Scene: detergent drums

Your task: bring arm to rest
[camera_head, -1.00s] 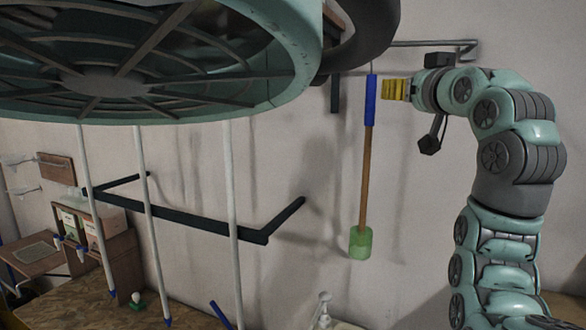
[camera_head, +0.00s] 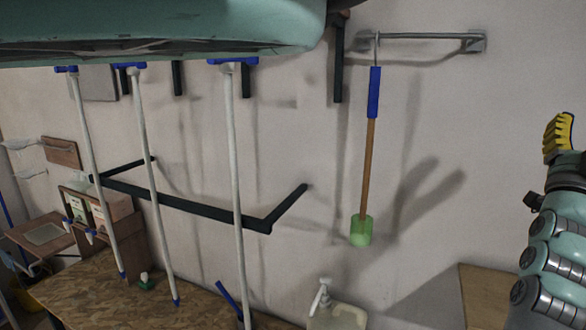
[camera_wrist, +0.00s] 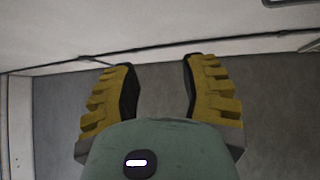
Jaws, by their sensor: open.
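My gripper (camera_wrist: 160,80) is open in the wrist view, with its two yellow, ridged fingers spread apart. Nothing is between them; a grey surface lies beyond. In the head view my gripper (camera_head: 558,136) shows at the right edge, its yellow finger pointing up. My arm runs down from it along the lower right, partly outside the frame. The gripper is apart from the wall and from the hanging brush (camera_head: 369,160), which has a blue grip, a wooden shaft and a green end.
The brush hangs from a metal wall rail (camera_head: 420,38). A dark bracket (camera_head: 190,207) juts from the wall at left, by several white poles. A pump bottle (camera_head: 335,312) stands at the bottom. A wooden counter (camera_head: 110,295) fills the lower left. Space between brush and arm is clear.

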